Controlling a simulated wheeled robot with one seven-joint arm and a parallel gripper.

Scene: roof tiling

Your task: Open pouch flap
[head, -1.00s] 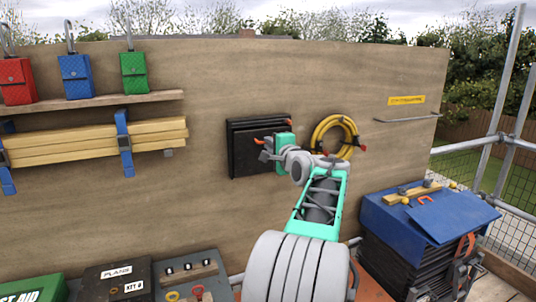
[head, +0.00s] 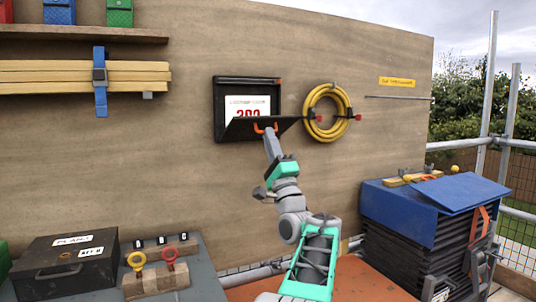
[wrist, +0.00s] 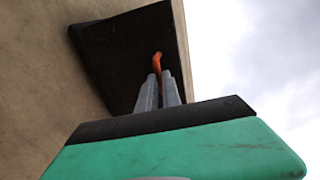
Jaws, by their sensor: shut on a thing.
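The black pouch (head: 219,112) is fixed on the plywood wall, and its flap (head: 256,128) is hinged down and sticks out from the wall. Inside shows a white card (head: 240,104) with red print, its lower part hidden by the flap. My gripper (head: 266,130) is at the flap's front edge, reaching from below, shut on an orange tab there. In the wrist view the flap's dark underside (wrist: 115,50) fills the upper middle, and my gripper's grey fingers (wrist: 159,85) close together on the orange tab (wrist: 157,62).
A yellow hose coil (head: 311,103) hangs just right of the pouch. A blue-covered stack (head: 400,208) stands at lower right. A black box (head: 65,262) and a block with yellow and red rings (head: 155,282) sit at lower left. The wall below the pouch is clear.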

